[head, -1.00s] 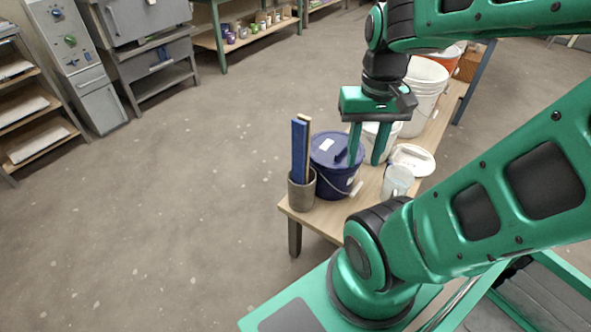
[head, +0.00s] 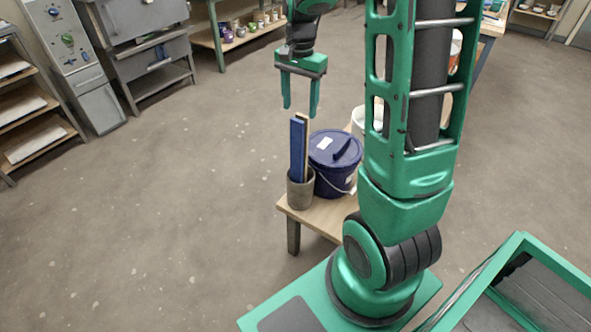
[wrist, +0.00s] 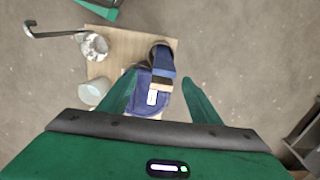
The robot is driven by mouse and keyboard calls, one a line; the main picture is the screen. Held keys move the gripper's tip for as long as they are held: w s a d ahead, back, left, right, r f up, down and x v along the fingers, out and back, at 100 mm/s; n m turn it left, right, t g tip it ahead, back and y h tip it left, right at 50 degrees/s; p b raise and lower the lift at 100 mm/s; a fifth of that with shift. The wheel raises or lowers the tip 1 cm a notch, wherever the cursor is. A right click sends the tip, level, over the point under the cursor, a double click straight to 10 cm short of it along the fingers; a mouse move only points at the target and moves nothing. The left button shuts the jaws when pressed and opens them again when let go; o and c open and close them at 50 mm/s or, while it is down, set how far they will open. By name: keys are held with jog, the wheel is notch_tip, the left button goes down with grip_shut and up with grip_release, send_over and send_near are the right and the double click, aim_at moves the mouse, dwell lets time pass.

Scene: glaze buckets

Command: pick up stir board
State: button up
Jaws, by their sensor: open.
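Two upright boards, one blue (head: 298,152) and one tan (head: 306,148), stand in a grey-brown cup at the table's near-left corner. I cannot tell which is called the stir board. The cup (head: 300,188) hides their lower ends. My gripper (head: 300,111) is open and empty, pointing down, with its fingertips near the board tops in the head view. In the wrist view, the blue board (wrist: 162,65) and the tan edge (wrist: 161,85) appear between my fingers (wrist: 158,78), with no contact visible.
A lidded dark blue bucket (head: 335,160) stands right beside the cup on the wooden table (head: 325,213). My arm hides much of the table. Floor left of the table is clear.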

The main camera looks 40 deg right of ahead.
aim_at(297, 133)
jog(key=shift+w+f, duration=0.3)
jog(key=shift+w, duration=0.15)
notch_tip(297, 133, down, 11)
jog(key=shift+a+r, duration=0.1)
jog(key=shift+r, duration=0.05)
jog(key=shift+c, duration=0.4)
jog(key=c, duration=1.3)
